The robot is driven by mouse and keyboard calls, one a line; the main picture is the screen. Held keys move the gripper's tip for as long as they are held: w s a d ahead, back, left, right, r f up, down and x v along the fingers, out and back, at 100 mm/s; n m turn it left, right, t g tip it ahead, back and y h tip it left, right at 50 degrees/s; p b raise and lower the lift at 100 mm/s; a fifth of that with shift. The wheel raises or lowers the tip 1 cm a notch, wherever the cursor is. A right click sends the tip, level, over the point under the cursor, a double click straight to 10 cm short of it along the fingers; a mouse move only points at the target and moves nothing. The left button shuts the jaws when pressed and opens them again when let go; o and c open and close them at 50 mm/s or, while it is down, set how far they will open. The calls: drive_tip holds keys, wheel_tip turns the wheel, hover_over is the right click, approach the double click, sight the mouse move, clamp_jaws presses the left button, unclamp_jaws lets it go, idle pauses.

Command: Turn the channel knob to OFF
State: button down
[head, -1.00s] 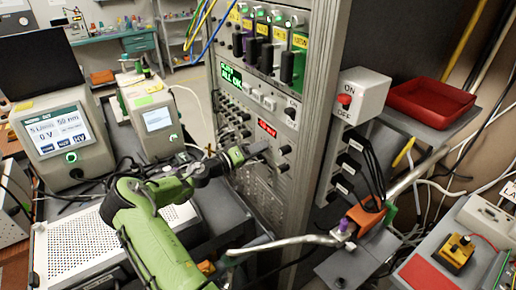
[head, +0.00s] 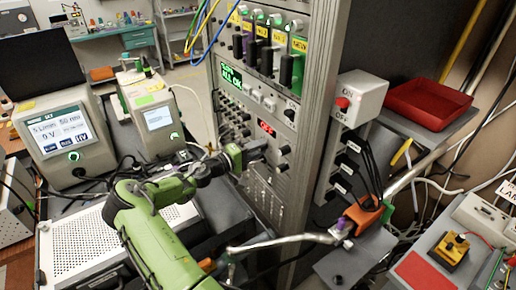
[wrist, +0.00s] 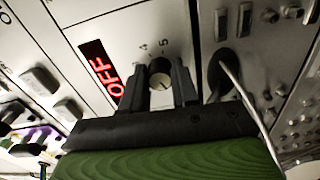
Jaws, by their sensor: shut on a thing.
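The rack (head: 300,190) carries other knobs, buttons and upright levers near my gripper. A grey switch box (head: 358,97) and a red tray (head: 430,104) stand at the right.

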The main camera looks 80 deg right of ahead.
idle(0.3)
drive_tip(key=c, duration=0.8)
unclamp_jaws()
drive_tip(key=shift+c, duration=0.2)
drive_tip(key=v, duration=1.5)
drive_tip(key=shift+w+a+b, duration=0.25)
drive_tip(key=shift+w+b, duration=0.1)
drive_tip(key=shift+b, duration=0.05)
drive_tip(key=shift+f, duration=0.1)
